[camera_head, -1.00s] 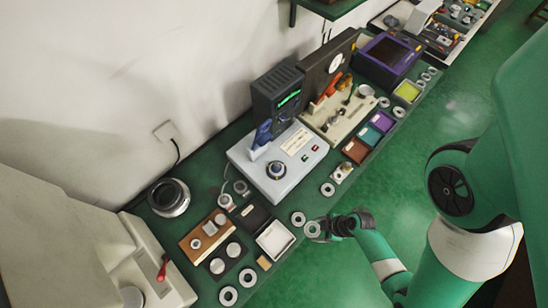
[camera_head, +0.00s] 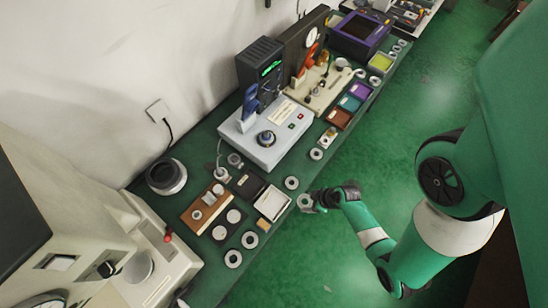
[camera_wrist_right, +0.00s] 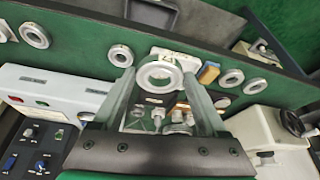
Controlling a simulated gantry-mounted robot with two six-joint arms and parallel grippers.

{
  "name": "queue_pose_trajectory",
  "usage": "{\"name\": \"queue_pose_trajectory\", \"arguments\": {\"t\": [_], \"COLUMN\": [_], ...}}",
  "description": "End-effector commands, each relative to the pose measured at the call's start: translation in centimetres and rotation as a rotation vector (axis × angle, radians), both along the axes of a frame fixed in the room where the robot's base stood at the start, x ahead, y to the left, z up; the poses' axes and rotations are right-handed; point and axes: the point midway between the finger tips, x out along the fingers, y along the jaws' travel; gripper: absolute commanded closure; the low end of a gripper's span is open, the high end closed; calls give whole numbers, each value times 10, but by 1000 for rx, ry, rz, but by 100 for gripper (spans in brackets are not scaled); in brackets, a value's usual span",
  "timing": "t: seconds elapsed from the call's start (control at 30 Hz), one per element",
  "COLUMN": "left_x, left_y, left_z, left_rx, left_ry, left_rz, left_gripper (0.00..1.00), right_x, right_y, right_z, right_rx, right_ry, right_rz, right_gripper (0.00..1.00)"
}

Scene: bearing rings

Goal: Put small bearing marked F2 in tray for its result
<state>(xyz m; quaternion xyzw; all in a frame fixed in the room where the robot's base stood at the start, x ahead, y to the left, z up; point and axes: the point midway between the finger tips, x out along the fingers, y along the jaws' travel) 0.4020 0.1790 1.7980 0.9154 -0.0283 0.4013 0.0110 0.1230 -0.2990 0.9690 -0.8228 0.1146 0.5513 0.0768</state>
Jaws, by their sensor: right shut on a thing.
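My right gripper (camera_head: 306,203) is shut on a small metal bearing ring (camera_wrist_right: 160,76), held between the fingertips beside the bench's front edge. Any marking on the ring is too small to read. Small coloured trays lie along the front of the bench: brown (camera_head: 338,119), teal (camera_head: 349,103), purple (camera_head: 361,90) and yellow-green (camera_head: 381,63). A white tray (camera_head: 287,206) lies just left of the gripper, with a black tray (camera_head: 250,186) beside it. I cannot tell which tray goes with which result. My left gripper is not in view.
Loose rings (camera_head: 292,183) lie along the green bench, several more near its left end (camera_head: 233,258). A grey tester (camera_head: 270,150) stands behind the trays, with a gauge stand (camera_head: 318,92) and purple-framed device (camera_head: 360,35) farther right. The floor in front is clear.

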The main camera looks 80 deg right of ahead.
Motion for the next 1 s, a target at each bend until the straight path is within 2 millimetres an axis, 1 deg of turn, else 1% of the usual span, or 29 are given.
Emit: {"name": "queue_pose_trajectory", "arguments": {"t": [0.03, 0.1, 0.23, 0.3, 0.37, 0.4, 0.43, 0.5, 0.63, 0.87, 0.9, 1.0], "left_x": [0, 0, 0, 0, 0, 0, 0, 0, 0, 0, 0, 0], "left_y": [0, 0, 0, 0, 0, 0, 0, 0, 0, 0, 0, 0], "left_z": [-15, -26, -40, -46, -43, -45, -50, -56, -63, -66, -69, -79], "left_rx": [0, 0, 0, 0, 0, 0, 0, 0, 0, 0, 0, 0], "left_ry": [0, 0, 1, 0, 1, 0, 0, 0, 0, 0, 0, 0], "left_rz": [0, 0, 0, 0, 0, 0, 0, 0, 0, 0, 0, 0], "left_gripper": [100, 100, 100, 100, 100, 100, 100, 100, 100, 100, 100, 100], "right_x": [7, 18, 44, 62, 79, 90, 94, 107, 123, 130, 133, 132], "right_y": [0, 1, 0, -1, -1, -1, -2, -2, -3, -3, -3, -3], "right_z": [-10, -15, -24, -31, -35, -41, -52, -68, -87, -93, -99, -119], "right_rx": [-4, -5, -6, -7, -5, -4, -3, -2, -3, -2, -1, 0], "right_ry": [-3, -6, -6, -6, -5, -5, -2, -3, -3, -5, -4, -1], "right_rz": [14, 16, 19, 17, 16, 15, 11, 7, 5, 2, 3, 1], "right_gripper": [100, 100, 100, 100, 100, 100, 100, 100, 100, 100, 100, 100]}}
